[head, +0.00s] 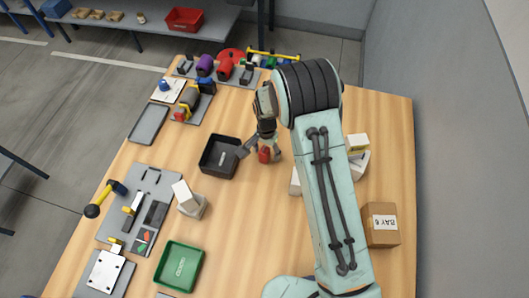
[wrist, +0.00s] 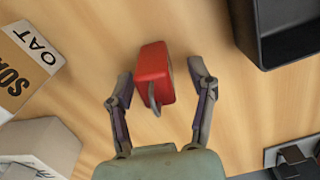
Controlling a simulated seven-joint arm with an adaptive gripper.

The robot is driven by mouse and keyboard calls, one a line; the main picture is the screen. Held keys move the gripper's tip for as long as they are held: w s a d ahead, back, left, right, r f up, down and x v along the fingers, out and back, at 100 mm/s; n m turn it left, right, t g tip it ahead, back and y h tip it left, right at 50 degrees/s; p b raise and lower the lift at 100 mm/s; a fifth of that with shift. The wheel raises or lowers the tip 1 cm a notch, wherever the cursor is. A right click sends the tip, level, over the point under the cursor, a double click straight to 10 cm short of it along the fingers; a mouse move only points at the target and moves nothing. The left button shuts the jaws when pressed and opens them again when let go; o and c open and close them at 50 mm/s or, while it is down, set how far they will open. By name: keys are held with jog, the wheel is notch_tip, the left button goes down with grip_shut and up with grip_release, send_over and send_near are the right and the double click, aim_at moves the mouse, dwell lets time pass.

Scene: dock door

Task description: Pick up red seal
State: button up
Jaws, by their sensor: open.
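The red seal (wrist: 154,72) is a small red block with a grey loop on its near side. It lies on the wooden table between the two fingers of my gripper (wrist: 157,85) in the wrist view. The fingers are open, one on each side, with gaps between them and the seal. In the head view the red seal (head: 265,155) is a small red patch at the tip of my gripper (head: 264,148), partly hidden by it.
A black tray (head: 206,166) stands close to the left of my gripper in the head view. A green bin (head: 160,268) is at the front left. A cardboard box (head: 381,237) stands at the right. Bare table (head: 250,215) lies in front of the gripper.

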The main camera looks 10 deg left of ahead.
grip_shut()
dwell(0.3)
